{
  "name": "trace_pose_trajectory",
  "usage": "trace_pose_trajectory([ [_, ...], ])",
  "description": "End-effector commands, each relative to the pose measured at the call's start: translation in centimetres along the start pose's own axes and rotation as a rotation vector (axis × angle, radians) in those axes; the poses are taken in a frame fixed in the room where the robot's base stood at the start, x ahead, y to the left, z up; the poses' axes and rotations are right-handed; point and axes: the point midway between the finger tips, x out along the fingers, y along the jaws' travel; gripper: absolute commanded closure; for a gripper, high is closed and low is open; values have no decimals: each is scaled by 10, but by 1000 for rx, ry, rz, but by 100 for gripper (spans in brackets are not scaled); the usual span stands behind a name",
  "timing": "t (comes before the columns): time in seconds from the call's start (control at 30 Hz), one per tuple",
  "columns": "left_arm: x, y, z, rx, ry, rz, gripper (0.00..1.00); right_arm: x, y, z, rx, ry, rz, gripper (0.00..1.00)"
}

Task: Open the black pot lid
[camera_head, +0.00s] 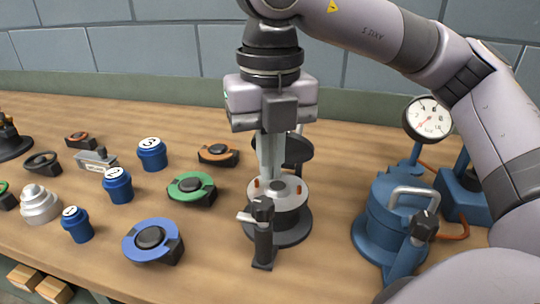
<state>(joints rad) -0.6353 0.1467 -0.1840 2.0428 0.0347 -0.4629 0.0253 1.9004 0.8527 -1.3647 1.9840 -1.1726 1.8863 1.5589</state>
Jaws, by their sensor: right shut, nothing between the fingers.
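The black pot (292,218) stands on the table right of centre, with a pale metal top on a round dark base. A black clamp with a metal lever (262,225) stands at its front. A dark round lid-like part (298,148) shows raised at the back of the pot, partly hidden behind my gripper; its exact tilt is hard to tell. My right gripper (272,176) points straight down over the pot's top, shut and empty. I cannot tell whether its fingertips touch the top. My left gripper is out of view.
A blue pot (385,215) with a metal handle and gauge (428,118) stands to the right, near my right arm. Blue (153,240), green (190,188) and orange (218,153) round parts and several blue cylinders lie left. A wall is behind.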

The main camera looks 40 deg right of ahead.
Motion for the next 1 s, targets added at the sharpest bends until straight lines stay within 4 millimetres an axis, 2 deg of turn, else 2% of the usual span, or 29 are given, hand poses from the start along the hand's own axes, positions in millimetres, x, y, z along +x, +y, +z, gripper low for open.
trace_pose_trajectory([
  [0.27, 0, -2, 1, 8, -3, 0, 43, 0, -1, 2, 1, 0, 0, 100],
  [1.0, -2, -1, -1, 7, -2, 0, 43, 0, -23, 40, 3, 1, 0, 100],
])
